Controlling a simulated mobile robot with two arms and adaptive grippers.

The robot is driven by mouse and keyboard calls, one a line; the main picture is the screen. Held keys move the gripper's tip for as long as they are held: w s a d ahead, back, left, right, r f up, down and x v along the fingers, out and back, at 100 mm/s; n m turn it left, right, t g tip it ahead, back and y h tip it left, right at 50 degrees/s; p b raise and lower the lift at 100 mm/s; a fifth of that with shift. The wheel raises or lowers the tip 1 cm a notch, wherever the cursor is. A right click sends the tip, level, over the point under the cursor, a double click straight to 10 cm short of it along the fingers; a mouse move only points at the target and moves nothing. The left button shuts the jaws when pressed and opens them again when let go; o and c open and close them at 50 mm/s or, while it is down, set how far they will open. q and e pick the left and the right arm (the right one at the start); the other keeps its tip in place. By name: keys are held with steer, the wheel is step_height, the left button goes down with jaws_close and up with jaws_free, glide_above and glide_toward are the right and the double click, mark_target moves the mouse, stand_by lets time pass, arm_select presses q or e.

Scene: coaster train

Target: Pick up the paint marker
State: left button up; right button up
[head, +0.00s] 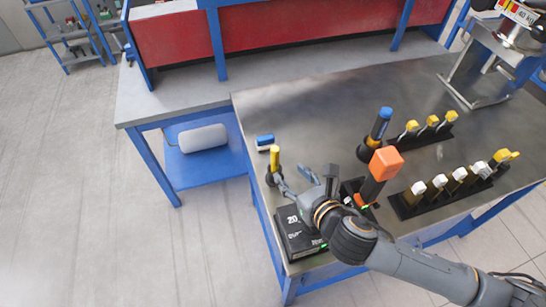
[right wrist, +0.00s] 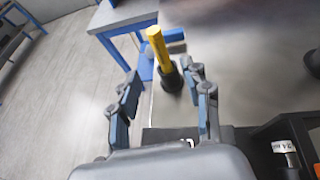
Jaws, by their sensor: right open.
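The paint marker (head: 275,157) looks like the yellow stick standing upright in a small dark round holder near the left edge of the metal table. It also shows in the right wrist view (right wrist: 157,44), with its dark holder (right wrist: 170,78) below. My right gripper (head: 293,178) is open and empty, just to the right of and nearer than the marker. In the right wrist view my fingers (right wrist: 163,84) are spread wide, and the marker stands beyond the fingertips, roughly between them. My left gripper is not in view.
A blue-and-white block (head: 265,142) lies just behind the marker. A black box (head: 298,238) sits under my right wrist. An orange-topped tool (head: 384,165), a blue-topped tool (head: 380,124) and racks of yellow- and white-headed tools (head: 445,195) stand to the right. The table's back middle is clear.

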mark_target(277, 160)
steer(key=x, duration=0.4)
steer(key=shift+w+a, duration=0.1)
steer(key=shift+w, duration=0.05)
steer(key=shift+w+a+f, duration=0.15)
steer(key=shift+w+f, duration=0.05)
steer(key=shift+w, duration=0.25)
steer(key=shift+w+a+f+p, duration=0.25)
steer(key=shift+w+p, duration=0.15)
steer(key=shift+p, duration=0.15)
steer(key=x, duration=0.3)
steer(key=shift+f+p, duration=0.2)
steer(key=shift+p, duration=0.15)
steer(key=shift+w+a+f, duration=0.25)
steer(key=shift+w, duration=0.1)
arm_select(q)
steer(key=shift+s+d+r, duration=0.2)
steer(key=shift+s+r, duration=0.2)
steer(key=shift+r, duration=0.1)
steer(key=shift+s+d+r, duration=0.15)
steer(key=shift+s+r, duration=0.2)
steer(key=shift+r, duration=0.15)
arm_select(e)
jaws_close()
